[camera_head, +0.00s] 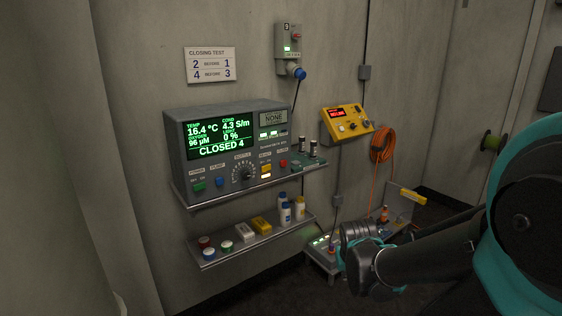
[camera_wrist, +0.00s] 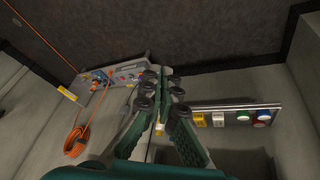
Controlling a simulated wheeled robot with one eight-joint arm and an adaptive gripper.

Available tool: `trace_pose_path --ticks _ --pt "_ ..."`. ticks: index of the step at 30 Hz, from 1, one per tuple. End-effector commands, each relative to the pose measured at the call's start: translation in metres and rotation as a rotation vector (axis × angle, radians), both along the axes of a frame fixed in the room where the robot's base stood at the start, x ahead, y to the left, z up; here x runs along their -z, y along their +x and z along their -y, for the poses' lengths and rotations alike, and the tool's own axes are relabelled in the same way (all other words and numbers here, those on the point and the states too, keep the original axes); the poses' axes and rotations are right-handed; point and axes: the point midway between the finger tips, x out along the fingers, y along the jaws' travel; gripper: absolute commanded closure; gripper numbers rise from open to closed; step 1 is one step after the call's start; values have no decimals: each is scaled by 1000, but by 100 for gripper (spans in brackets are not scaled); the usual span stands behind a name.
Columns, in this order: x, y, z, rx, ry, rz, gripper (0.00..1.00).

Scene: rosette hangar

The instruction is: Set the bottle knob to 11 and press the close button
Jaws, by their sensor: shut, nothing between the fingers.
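The grey control unit stands on the upper wall shelf in the head view. My gripper (camera_wrist: 163,72) is shut and empty in the wrist view, well away from the unit, pointing toward the floor. In the head view my arm hides the fingertips.
A lower shelf (camera_head: 208,262) holds bottles, jars and yellow and white blocks. A sign (camera_head: 209,65) reads "CLOSING TEST, 2 before 1, 4 before 3". A yellow box (camera_head: 347,123), orange cable (camera_head: 382,144) and floor-level bench (camera_head: 325,262) are to the right.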

Motion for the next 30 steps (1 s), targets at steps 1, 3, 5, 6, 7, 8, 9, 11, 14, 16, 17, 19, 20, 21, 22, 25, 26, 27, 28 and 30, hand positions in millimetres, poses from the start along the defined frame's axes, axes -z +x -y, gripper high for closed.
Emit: trace_pose_path --ticks 1,3,5,6,7,8,9,11,14,16,17,19,20,21,22,25,26,27,28,30 --pt "-6 17 8 8 -44 28 100" --pt "-16 42 20 24 -116 77 100" --pt "-26 64 30 33 -177 125 100" --pt "-33 79 35 38 -217 159 100" --pt "-38 90 38 38 -246 184 100" --pt "-44 101 41 39 -274 211 100" --pt "-51 116 44 39 -311 246 100" --pt "-63 138 46 35 -363 301 100" --pt "-82 175 46 18 -445 396 100" --pt "-94 200 41 -1 -497 464 100" --pt "-100 210 38 -10 -518 493 100" --pt "-112 233 30 -37 -567 560 100" --pt "-117 243 25 -50 -585 590 100" --pt "-123 256 18 -69 -610 629 100" --pt "-127 265 12 -84 -629 657 100" --pt "-139 294 -11 -142 -683 751 100" --pt "-142 302 -18 -162 -698 777 100" --pt "-145 312 -29 -188 -715 811 100" --pt "-147 319 -37 -208 -727 836 100" --pt "-150 332 -55 -251 -752 885 100"
